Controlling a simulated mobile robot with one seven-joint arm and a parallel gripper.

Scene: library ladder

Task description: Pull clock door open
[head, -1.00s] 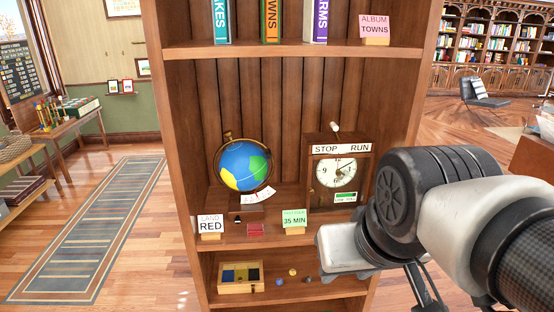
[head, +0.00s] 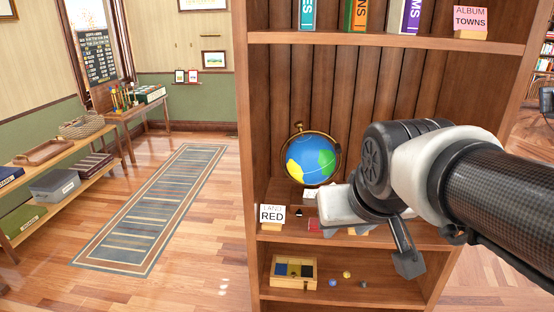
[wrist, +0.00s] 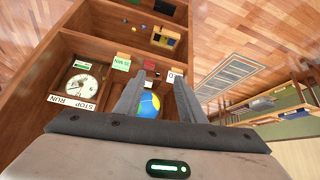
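The clock (wrist: 82,85) shows at the left of the wrist view, upside down, with a round white dial, a wooden case and a STOP RUN sign (wrist: 73,103). I cannot make out a gap at its door. In the head view my arm hides the clock. My gripper (wrist: 158,84) is open, with its two fingers spread and nothing held. The fingers point toward the shelf around the globe (wrist: 149,105), to the side of the clock and apart from it. In the head view my arm's wrist end is in front of the shelf, right of the globe (head: 311,160).
The bookcase (head: 390,40) has an upper shelf with upright books. A small wooden box (head: 294,272) and several little balls lie below. Free floor and a striped rug (head: 155,205) are at left.

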